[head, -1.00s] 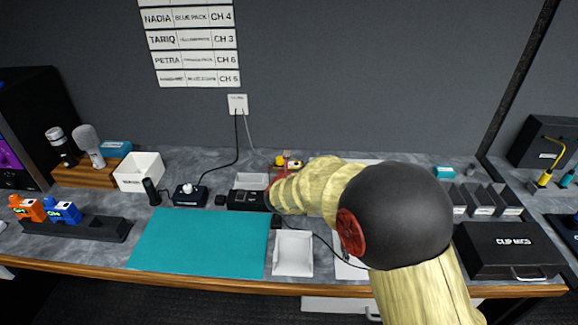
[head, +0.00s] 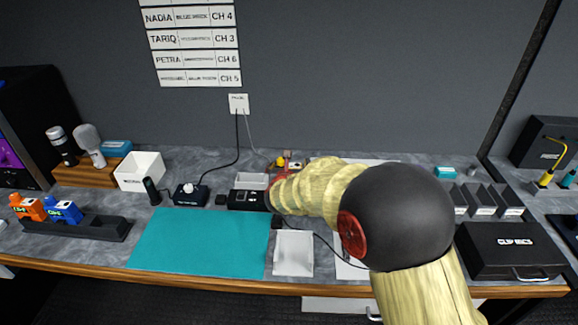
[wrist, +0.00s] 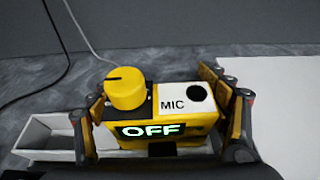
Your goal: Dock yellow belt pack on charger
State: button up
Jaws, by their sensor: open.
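The yellow belt pack (wrist: 150,117) has a yellow knob, a white MIC panel and a lit OFF display. In the wrist view it stands upright between the fingers of my gripper (wrist: 160,108). The fingers are open, one on each side of the pack; I cannot tell whether they touch it. In the head view only a bit of the pack (head: 281,161) shows beyond my arm, which hides most of the gripper. A long black rack (head: 75,229) at the left holds an orange pack (head: 28,207) and a blue pack (head: 63,212); its right part is empty.
A white tray (wrist: 40,136) lies left of and below the pack. A black box (head: 246,200) with a cable sits in front of it. A teal mat (head: 200,240) and a white dish (head: 293,254) lie nearer the front edge. A white bin (head: 140,172) stands behind.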

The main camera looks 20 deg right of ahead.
jog(key=v, duration=1.2)
jog(key=shift+d+r, duration=0.15)
jog(key=s+d+r+m+g+h+p, duration=0.1)
jog(key=s+d+r+m+g+p, duration=0.2)
jog(key=s+d+m, duration=0.45)
jog(key=s+d+r+m+g+h+p, duration=0.1)
jog(key=s+d+r+m+g+h, duration=0.15)
jog(key=s+d+r+m, duration=0.6)
jog(key=s+a+m+g+y+p, duration=0.1)
jog(key=s+a+m+y+p, duration=0.2)
jog(key=s+a+m+y, duration=0.5)
jog(key=s+a+m, duration=0.6)
jog(key=s+m, duration=0.2)
jog(key=s, duration=0.2)
jog(key=shift+s+f+g, duration=0.2)
jog(key=shift+f+g, duration=0.1)
jog(key=shift+g, duration=0.05)
